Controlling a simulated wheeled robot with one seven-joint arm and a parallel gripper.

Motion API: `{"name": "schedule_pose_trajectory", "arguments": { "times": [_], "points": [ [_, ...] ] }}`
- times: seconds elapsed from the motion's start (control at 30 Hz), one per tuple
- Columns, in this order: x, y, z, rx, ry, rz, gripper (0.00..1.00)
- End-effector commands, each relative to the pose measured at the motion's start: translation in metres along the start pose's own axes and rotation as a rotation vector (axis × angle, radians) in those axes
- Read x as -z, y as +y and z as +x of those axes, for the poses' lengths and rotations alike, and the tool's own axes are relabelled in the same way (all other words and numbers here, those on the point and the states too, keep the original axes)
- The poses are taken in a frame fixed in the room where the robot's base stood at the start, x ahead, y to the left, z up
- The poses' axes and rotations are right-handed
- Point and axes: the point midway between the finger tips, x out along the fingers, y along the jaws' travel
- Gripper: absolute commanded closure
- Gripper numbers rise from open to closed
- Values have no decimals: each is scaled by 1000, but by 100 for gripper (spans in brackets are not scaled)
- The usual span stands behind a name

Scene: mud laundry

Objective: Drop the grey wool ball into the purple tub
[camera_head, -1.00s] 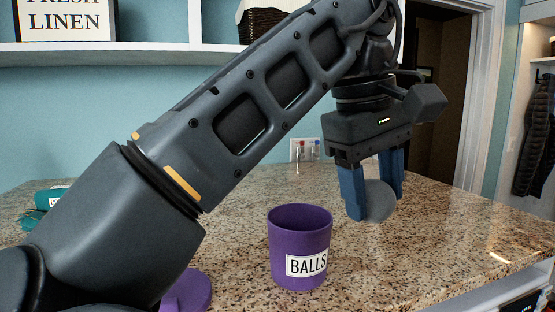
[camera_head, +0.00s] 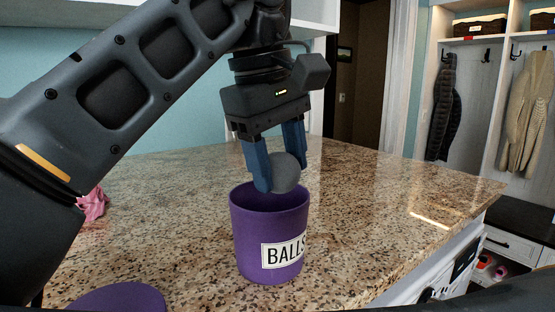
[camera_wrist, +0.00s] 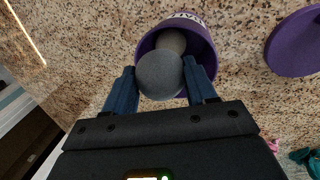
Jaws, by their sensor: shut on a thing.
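The grey wool ball (camera_head: 286,173) is held between the blue fingers of my gripper (camera_head: 280,175). In the head view it appears just over the far rim of the purple tub (camera_head: 250,222), which stands upright on the counter with a "BALLS" label. In the wrist view the grey ball (camera_wrist: 160,76) sits between the fingertips (camera_wrist: 160,80) and overlaps the opening of the tub (camera_wrist: 206,48). Another rounded, grey-brown shape (camera_wrist: 173,40) shows inside the tub, partly hidden by the held ball.
A purple lid (camera_head: 118,298) lies flat on the granite counter (camera_head: 380,190), left of the tub. A pink crumpled thing (camera_head: 93,205) is farther left. The counter right of the tub is clear up to its edge. Coats hang at the far right.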

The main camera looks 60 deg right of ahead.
Motion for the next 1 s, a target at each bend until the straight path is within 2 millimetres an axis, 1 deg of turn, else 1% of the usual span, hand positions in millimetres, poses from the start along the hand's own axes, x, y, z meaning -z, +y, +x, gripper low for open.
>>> {"name": "schedule_pose_trajectory", "arguments": {
  "times": [0.03, 0.2, 0.53, 0.57, 0.83, 1.0],
  "points": [
    [0, -3, 12, 0, 0, 0, 74],
    [0, -5, 22, 0, 0, 0, 74],
    [0, -5, 22, 0, 0, 0, 74],
    [0, -5, 22, 0, 0, 0, 41],
    [0, -5, 22, 0, 0, 0, 15],
    [0, -5, 22, 0, 0, 0, 14]
  ]
}}
